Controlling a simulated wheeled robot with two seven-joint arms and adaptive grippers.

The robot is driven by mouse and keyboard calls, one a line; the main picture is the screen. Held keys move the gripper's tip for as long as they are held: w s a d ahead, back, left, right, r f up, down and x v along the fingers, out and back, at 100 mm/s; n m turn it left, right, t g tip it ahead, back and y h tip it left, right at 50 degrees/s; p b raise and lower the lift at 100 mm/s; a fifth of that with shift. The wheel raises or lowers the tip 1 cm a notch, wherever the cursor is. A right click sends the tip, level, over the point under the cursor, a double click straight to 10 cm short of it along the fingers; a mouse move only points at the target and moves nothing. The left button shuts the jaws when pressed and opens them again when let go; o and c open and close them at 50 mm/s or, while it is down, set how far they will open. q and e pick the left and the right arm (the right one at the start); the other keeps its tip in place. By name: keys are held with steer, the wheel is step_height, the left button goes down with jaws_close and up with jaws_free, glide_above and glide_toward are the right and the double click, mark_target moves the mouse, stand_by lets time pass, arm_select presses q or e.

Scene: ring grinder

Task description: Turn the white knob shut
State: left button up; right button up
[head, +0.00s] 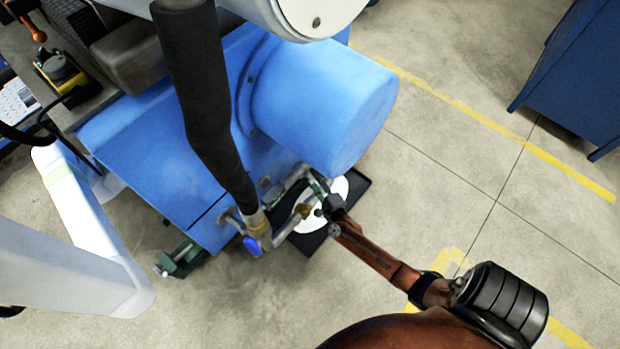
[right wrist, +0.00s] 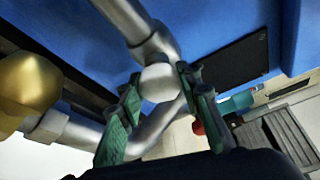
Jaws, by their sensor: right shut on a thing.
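The white knob (right wrist: 160,83) is a small, smooth, rounded piece on a silver pipe fitting (right wrist: 140,30). It sits between the green-padded fingers of my right gripper (right wrist: 160,108) in the right wrist view. The gripper is shut on it, one finger on each side. In the head view my right gripper (head: 318,190) reaches in from the lower right to the pipework under the blue machine (head: 150,140). There the knob is too small and covered to make out. My left gripper is not seen.
A brass fitting (right wrist: 28,85) is left of the knob in the right wrist view. A thick black hose (head: 200,95) runs down to the pipes, near a blue handle (head: 252,246). A black tray (head: 364,184) with a white disc lies below. Open floor (head: 440,130) lies right.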

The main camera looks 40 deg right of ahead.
steer(key=shift+s+f+n+t+h+b, duration=0.15)
steer(key=shift+f+n+t+h+b, duration=0.2)
steer(key=shift+n+b, duration=0.35)
steer(key=n+t+b, duration=0.1)
steer(key=n, duration=0.1)
steer(key=shift+n, duration=0.4)
steer(key=shift+r+n+t+b, duration=0.1)
steer(key=shift+n+t+b, duration=0.35)
steer(key=shift+n, duration=0.35)
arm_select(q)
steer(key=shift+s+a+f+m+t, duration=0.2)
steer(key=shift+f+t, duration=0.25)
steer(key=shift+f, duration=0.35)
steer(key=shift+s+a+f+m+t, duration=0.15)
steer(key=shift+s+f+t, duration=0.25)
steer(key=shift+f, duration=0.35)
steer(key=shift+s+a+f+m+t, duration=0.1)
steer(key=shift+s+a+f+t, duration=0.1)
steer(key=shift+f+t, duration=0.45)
arm_select(e)
steer(key=shift+r+n+t, duration=0.15)
steer(key=shift+n+t, duration=0.45)
steer(key=shift+n, duration=1.3)
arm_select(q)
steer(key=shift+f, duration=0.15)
arm_select(e)
steer(key=o, duration=1.2)
steer(key=shift+c, duration=0.2)
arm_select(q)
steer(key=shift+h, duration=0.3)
